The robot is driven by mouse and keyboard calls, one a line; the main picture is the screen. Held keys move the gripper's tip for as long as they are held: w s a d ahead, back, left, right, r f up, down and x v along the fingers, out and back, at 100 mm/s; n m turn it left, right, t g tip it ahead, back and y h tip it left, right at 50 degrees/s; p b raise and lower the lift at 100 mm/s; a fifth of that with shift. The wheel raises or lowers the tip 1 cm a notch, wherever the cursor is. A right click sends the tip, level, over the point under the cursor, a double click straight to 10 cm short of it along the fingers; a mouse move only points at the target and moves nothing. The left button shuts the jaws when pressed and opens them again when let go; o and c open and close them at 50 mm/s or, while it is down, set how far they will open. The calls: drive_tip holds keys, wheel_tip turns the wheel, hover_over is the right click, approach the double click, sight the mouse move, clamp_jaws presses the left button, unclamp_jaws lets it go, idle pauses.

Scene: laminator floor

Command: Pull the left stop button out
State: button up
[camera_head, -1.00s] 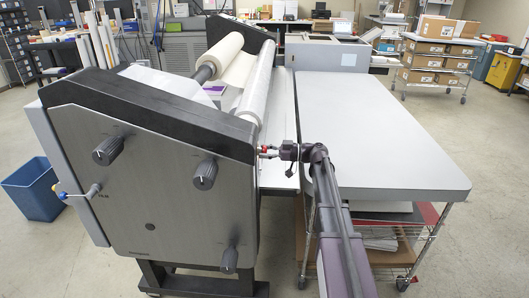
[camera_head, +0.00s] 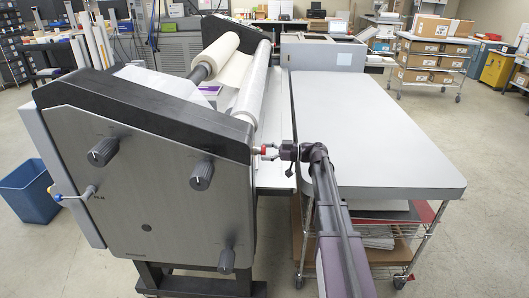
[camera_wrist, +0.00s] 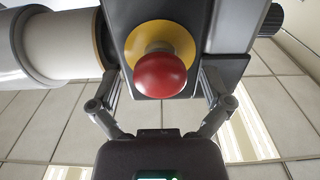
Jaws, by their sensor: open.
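The red stop button (camera_wrist: 161,75) is a round mushroom head on a yellow ring (camera_wrist: 183,44), on a dark housing of the laminator. In the wrist view it faces me just above my gripper (camera_wrist: 160,88). My gripper is open, with one finger to each side of the button and visible gaps between. I cannot tell whether a finger touches the housing. In the head view my gripper (camera_head: 271,152) is at the laminator's right side, and a small bit of red (camera_head: 264,150) shows at its fingers.
The grey laminator (camera_head: 150,190) with knobs and rolls (camera_head: 250,95) stands left of my arm. A white-topped table (camera_head: 380,130) is close on the right. A blue bin (camera_head: 30,190) is at the far left. Floor is open beyond the table on the right.

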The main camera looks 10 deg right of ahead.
drive_tip(key=v, duration=1.2)
idle(0.5)
drive_tip(key=s+a+f+m+g+h, duration=0.4)
drive_tip(key=s+a+f+m+h, duration=0.35)
drive_tip(key=s+a+f, duration=0.35)
drive_tip(key=s+f+m+h, duration=0.7)
drive_tip(key=s+h, duration=0.3)
drive_tip(key=s, duration=0.2)
drive_tip(key=shift+a+f+g, duration=0.3)
drive_tip(key=shift+a, duration=0.15)
